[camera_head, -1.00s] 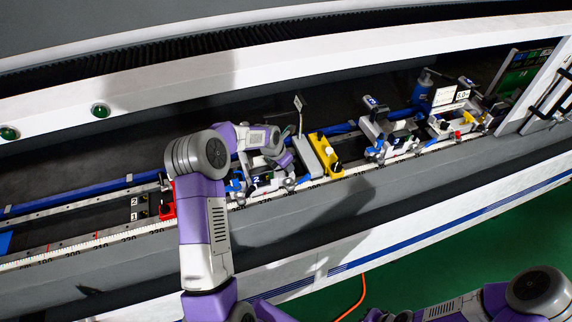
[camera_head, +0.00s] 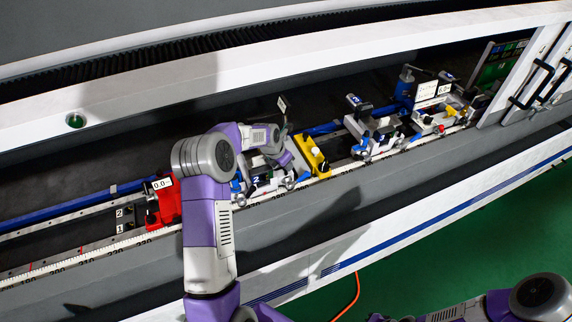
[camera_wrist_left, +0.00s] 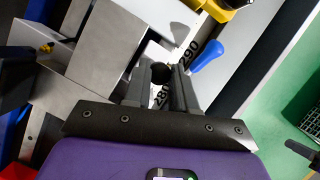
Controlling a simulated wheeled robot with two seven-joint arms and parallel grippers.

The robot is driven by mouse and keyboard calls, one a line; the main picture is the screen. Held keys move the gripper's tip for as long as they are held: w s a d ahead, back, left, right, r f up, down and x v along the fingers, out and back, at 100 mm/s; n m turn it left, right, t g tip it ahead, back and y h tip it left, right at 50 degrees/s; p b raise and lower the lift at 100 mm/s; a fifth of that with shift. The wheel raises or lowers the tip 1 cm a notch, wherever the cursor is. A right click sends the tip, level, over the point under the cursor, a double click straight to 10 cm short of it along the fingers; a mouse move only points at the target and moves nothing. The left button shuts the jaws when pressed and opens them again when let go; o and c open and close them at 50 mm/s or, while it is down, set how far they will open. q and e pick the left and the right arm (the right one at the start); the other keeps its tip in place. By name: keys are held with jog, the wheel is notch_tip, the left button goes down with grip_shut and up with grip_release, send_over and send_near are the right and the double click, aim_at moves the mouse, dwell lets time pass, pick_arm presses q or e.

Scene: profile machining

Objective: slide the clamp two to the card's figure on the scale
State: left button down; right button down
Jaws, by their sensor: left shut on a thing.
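Clamp two (camera_head: 255,180), a grey fixture with a "2" label and blue levers, sits on the rail left of a yellow block. My left gripper (camera_head: 284,160) is at clamp two, partly hidden by my arm links. In the left wrist view the fingers (camera_wrist_left: 162,88) are closed around a dark round piece on the grey clamp. The numbered scale (camera_wrist_left: 176,70) beside it shows 280 and 290. My right gripper is out of frame.
The yellow block (camera_head: 314,158) is close right of clamp two. Clamp three (camera_head: 370,138) stands farther right. A red block (camera_head: 163,205) with a 0.0 display is on the rail to the left. White machine walls bound the channel at front and back.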

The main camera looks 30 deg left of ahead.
pick_arm(q)
jog(key=shift+s+a, duration=0.15)
jog(key=shift+s, duration=0.05)
jog(key=c, duration=0.9)
grip_release()
jog(key=shift+r, duration=0.1)
jog(key=v, duration=0.7)
jog(key=shift+s+r+b, duration=0.1)
jog(key=shift+r+b, duration=0.1)
jog(key=shift+b, duration=0.15)
